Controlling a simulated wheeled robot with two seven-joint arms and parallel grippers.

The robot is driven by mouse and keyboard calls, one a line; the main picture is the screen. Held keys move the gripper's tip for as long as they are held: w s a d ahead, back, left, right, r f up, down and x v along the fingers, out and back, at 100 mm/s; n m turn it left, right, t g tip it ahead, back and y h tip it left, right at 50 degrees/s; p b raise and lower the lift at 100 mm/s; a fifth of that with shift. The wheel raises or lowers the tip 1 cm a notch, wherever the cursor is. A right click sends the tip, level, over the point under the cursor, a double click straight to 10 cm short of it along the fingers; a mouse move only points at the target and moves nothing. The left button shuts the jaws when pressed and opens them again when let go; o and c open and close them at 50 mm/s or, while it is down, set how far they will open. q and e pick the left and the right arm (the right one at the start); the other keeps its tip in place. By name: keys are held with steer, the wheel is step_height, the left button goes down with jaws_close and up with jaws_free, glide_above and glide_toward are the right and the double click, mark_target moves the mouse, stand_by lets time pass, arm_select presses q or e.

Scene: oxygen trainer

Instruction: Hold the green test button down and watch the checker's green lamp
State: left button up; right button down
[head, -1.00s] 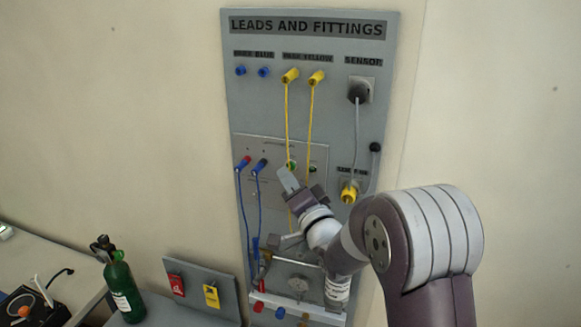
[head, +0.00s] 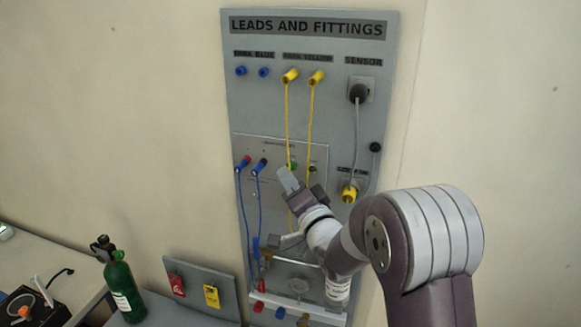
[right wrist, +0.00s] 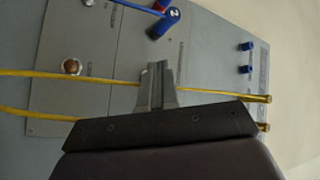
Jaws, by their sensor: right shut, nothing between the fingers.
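The checker plate (head: 256,148) is set in the grey panel, and its small labels are too blurred to read. A small green round part (head: 293,166) shows on it, just above my right fingertips; I cannot tell whether it is the button or the lamp. My right gripper (head: 286,176) is shut and empty, with its tips close to the plate. An orange-brown dome (right wrist: 71,67) sits on the plate there. My left gripper is out of view.
Two yellow leads (head: 311,118) hang across the plate beside my right gripper. A sensor plug (head: 358,93) is at upper right. A green cylinder (head: 121,287) stands at lower left.

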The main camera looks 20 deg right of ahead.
steer(key=shift+w+d, duration=0.25)
steer(key=shift+w, duration=0.1)
steer(key=shift+w+d+b, duration=0.2)
steer(key=shift+w+b, duration=0.1)
steer(key=shift+b, duration=0.05)
stand_by(1.0)
stand_by(0.8)
steer(key=shift+s+a+b, duration=0.4)
steer(key=shift+s+b, duration=0.05)
steer(key=shift+s, duration=0.2)
